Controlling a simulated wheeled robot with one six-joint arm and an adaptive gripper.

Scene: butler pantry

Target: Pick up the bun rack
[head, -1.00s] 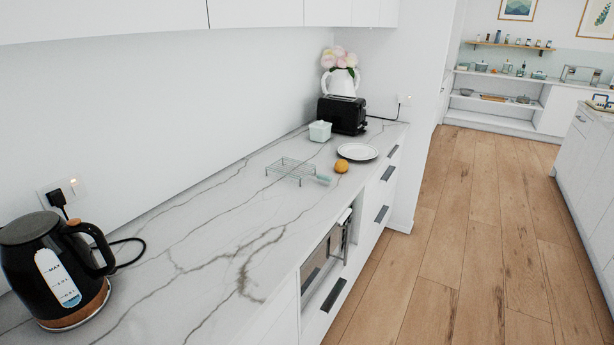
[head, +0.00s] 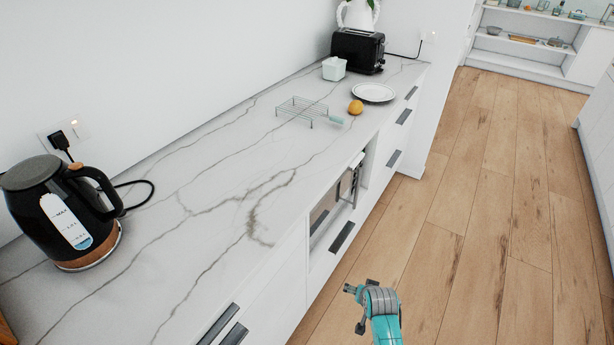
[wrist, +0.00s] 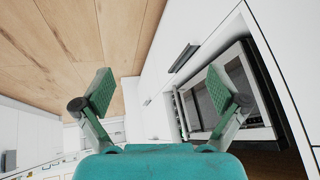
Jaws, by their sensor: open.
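The bun rack is a small wire rack (head: 300,108) with thin legs and a pale green handle, standing on the marble counter (head: 190,240) toward its far half. My gripper (wrist: 163,95) is open and empty in the wrist view, its two green-padded fingers spread apart. In the head view my teal arm shows at the bottom, over the floor in front of the counter, well short of the rack and lower than the countertop. The rack is not in the wrist view.
An orange fruit (head: 356,107) lies close to the rack's handle, with a white plate (head: 374,93) behind it. A pale lidded jar (head: 334,69) and black toaster (head: 357,51) stand farther back. A black kettle (head: 60,215) is at the left. The near counter is clear.

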